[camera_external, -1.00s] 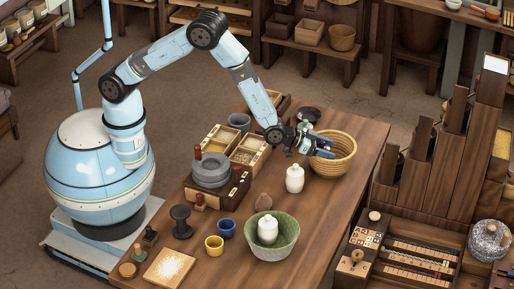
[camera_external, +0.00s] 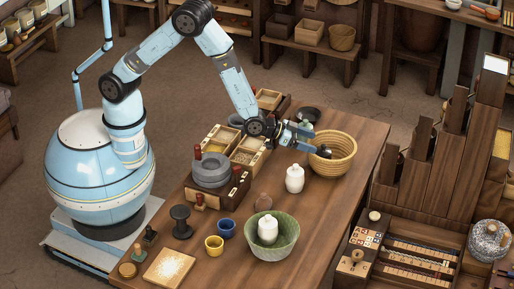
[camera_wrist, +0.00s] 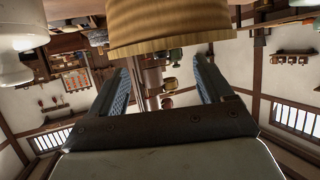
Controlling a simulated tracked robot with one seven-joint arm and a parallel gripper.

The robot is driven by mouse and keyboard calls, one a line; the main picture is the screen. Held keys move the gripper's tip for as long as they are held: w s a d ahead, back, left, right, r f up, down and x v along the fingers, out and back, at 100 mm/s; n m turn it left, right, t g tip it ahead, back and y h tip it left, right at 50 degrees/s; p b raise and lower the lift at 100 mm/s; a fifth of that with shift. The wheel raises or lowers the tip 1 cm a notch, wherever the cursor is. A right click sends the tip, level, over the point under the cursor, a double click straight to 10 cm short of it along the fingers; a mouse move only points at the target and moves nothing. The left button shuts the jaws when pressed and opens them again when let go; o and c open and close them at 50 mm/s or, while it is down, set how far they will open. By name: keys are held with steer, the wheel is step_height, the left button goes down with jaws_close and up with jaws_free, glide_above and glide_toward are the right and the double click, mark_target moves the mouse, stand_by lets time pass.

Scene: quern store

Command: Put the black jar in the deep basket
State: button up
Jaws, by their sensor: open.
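The deep basket (camera_external: 336,167) is a round, yellow-brown coiled basket near the far right edge of the table. The black jar (camera_external: 326,151) appears as a dark rounded shape inside it, at its left part; most of it is hidden by the basket wall. My gripper (camera_external: 307,140) is just left of the basket, close to its rim, with open jaws and nothing between them. In the wrist view, my two fingers (camera_wrist: 163,68) stand apart, and the basket's wall (camera_wrist: 165,25) fills the top centre; the black jar does not show there.
A white jar (camera_external: 294,180) stands just in front of the basket. A green bowl (camera_external: 283,240) holds another white jar (camera_external: 268,229). A dark dish (camera_external: 309,115) lies behind my gripper. Compartment boxes (camera_external: 246,153) and a grey quern (camera_external: 211,170) stand left. The table's right side is clear.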

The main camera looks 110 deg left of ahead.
steer(key=s+d+r+m+g+h, duration=0.1)
steer(key=s+d+r+h, duration=0.25)
steer(key=s+r, duration=0.75)
steer(key=s+d+r+m+g+h, duration=0.15)
steer(key=s+d+r, duration=0.35)
steer(key=s+r, duration=0.55)
steer(key=s+r+m+g, duration=0.1)
steer(key=s+r, duration=0.3)
steer(key=s, duration=1)
steer(key=s+r+m+g, duration=0.1)
steer(key=s+r+g, duration=0.2)
steer(key=s, duration=1.2)
steer(key=shift+s+a+r, duration=0.2)
steer(key=shift+r, duration=0.4)
